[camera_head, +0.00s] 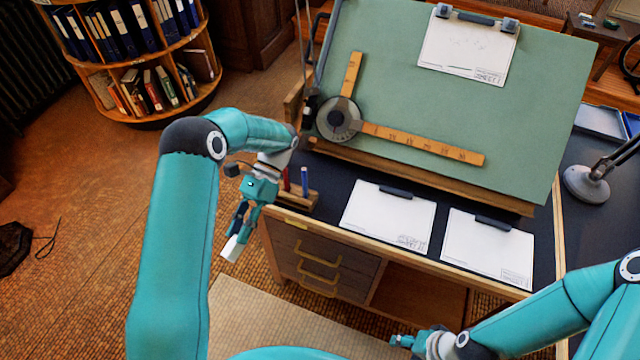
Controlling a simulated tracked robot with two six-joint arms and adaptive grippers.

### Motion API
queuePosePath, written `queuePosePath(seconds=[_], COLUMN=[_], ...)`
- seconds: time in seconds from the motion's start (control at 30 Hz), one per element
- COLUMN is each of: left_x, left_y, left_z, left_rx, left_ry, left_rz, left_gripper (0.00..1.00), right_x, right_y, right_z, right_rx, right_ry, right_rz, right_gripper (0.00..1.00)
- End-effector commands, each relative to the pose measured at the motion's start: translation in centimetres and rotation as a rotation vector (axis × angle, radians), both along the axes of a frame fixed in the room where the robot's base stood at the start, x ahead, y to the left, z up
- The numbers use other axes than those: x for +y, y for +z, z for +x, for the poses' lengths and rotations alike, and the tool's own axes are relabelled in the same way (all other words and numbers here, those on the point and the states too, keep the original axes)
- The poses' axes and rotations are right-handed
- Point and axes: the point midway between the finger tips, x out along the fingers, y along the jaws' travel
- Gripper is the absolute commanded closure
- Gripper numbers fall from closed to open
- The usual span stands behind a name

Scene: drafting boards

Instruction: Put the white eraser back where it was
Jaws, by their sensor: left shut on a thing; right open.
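The white eraser (231,248) is in my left gripper (238,232), which is shut on it. The gripper holds it in the air to the left of the desk's front left corner, over the floor side. The eraser hangs below the fingers, tilted, and its upper part is hidden by them. My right gripper (399,342) is open at the bottom of the view, in front of the desk, with nothing visible in it.
The dark desk top (325,190) carries two clipped paper sheets, (388,215) and (487,247). A wooden pen holder (300,196) with pens stands at its left edge. A green tilted drafting board (430,110) rises behind. A lamp (588,184) stands at right.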

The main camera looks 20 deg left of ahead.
Motion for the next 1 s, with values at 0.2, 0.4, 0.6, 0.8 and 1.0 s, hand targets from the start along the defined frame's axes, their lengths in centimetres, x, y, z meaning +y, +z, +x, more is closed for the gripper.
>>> queuePosePath(seconds=[0.2,0.4,0.6,0.8,1.0], left_x=[6.0,7.5,3.2,-4.5,-9.1], left_y=[-0.3,2.5,6.5,8.4,8.2], left_z=[6.3,15.3,23.6,27.4,28.0], left_rx=[0.003,-0.031,-0.095,-0.166,-0.223], left_ry=[-0.57,-1.06,-1.437,-1.642,-1.713], left_rz=[0.074,0.158,0.255,0.352,0.428], left_gripper=[1.0,1.0,1.0,1.0,1.0], right_x=[0.0,0.0,0.0,0.0,0.0], right_y=[-3.4,-7.0,-11.2,-14.3,-15.5], right_z=[0.0,0.0,0.0,0.0,0.0], right_rx=[0.0,0.0,0.0,0.0,0.0], right_ry=[0.0,0.0,0.0,0.0,0.0], right_rz=[0.0,0.0,0.0,0.0,0.0], right_gripper=[0.45,0.45,0.45,0.45,0.45])
